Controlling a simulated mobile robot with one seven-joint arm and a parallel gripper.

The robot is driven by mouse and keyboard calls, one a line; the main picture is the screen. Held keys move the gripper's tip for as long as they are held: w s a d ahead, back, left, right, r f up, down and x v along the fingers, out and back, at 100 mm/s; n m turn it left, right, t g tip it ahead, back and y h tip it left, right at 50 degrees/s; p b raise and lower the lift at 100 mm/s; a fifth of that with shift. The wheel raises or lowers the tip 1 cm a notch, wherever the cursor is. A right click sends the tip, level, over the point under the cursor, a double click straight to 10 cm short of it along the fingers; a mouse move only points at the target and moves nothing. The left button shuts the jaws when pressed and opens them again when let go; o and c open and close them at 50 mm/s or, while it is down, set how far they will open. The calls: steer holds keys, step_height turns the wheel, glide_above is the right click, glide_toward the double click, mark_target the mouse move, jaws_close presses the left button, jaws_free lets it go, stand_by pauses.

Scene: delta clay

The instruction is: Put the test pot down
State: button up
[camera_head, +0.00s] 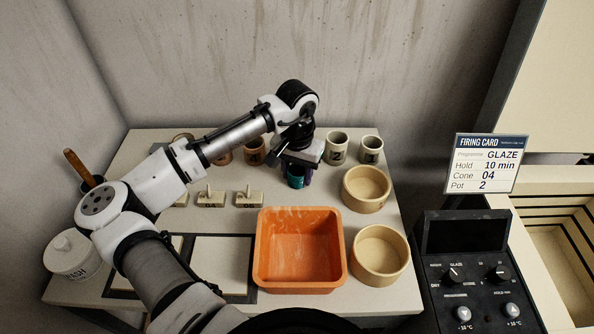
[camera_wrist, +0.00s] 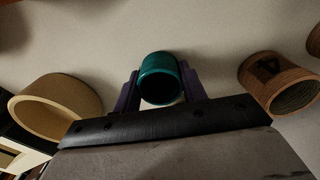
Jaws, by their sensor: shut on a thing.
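The test pot (camera_head: 296,179) is a small teal cup gripped at the middle of the table, behind the orange tub. In the wrist view the teal pot (camera_wrist: 161,72) sits between two dark purple fingers, its dark opening facing the camera. My gripper (camera_head: 297,172) is shut on it. The pot is over or at the pale tabletop (camera_head: 330,198); I cannot tell whether its base touches. Its far side and any number on it are hidden.
An orange tub (camera_head: 262,270) stands in front, with cream round bowls (camera_head: 366,200) and (camera_head: 380,270) to the right. Brown pots (camera_head: 254,152) and paler pots (camera_head: 336,153) line the back. Small cone stands (camera_head: 249,200) are at left. A firing card (camera_head: 486,163) reads pot 2.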

steer(key=shift+f, duration=0.1)
steer(key=o, duration=0.5)
steer(key=shift+f, duration=0.1)
steer(key=o, duration=0.5)
steer(key=shift+c, duration=0.2)
step_height(320, 180, up, 12)
steer(key=b, duration=0.1)
steer(key=shift+r+b, duration=0.2)
steer(key=shift+b, duration=0.1)
